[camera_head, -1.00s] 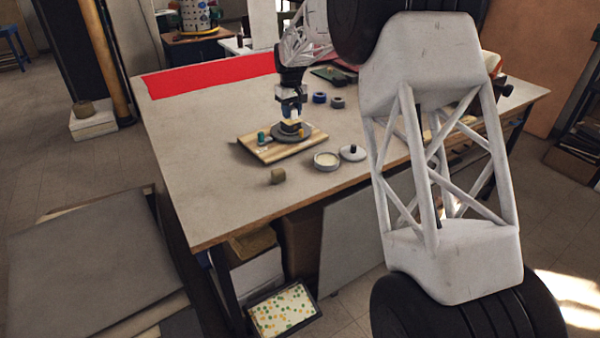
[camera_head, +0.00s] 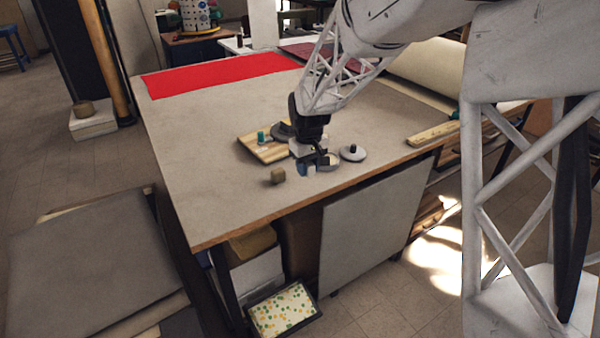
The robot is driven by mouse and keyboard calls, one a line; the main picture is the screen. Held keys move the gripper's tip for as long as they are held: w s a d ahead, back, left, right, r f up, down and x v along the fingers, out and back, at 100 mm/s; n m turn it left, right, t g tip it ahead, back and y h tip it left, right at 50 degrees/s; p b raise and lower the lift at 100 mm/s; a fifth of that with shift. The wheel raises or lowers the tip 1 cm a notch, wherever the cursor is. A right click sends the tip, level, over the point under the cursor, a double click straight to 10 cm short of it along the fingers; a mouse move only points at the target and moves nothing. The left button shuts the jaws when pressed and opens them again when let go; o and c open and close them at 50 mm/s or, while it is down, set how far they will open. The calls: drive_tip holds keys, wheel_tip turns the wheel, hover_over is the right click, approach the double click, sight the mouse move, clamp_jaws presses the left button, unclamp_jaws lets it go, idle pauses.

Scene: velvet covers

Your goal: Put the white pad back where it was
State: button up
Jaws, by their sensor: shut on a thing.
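My gripper (camera_head: 312,166) is low over the front part of the table, at the shallow round tin (camera_head: 333,162). It hides most of the tin. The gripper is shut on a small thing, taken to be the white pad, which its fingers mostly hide. I cannot tell whether the held thing touches the tin. The round lid with a dark knob (camera_head: 353,153) lies just right of the tin. The striped wooden board (camera_head: 262,152) lies behind and left of the gripper, with the grey disc (camera_head: 281,131) at its far right side.
A green bottle-like piece (camera_head: 261,137) stands on the board. A brown cylinder (camera_head: 278,175) stands left of the gripper, nearer the table's front edge. A wooden strip (camera_head: 433,134) lies at right. The left of the grey tabletop (camera_head: 195,165) is clear.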

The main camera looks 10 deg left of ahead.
drive_tip(key=s+d+f, duration=0.1)
drive_tip(key=s+d, duration=0.1)
drive_tip(key=s, duration=0.3)
drive_tip(key=shift+s+d+f, duration=0.2)
drive_tip(key=shift+d+f, duration=0.1)
drive_tip(key=shift+d, duration=0.05)
drive_tip(key=shift+w+a, duration=0.1)
drive_tip(key=shift+w, duration=0.1)
drive_tip(key=w+a, duration=0.2)
drive_tip(key=w, duration=0.2)
drive_tip(key=w+a+f, duration=0.1)
drive_tip(key=w+a, duration=0.1)
drive_tip(key=w, duration=0.3)
drive_tip(key=w+a, duration=0.3)
drive_tip(key=w, duration=0.2)
drive_tip(key=shift+f, duration=0.2)
drive_tip(key=shift+f, duration=1.8)
drive_tip(key=shift+f, duration=0.1)
drive_tip(key=o, duration=0.9)
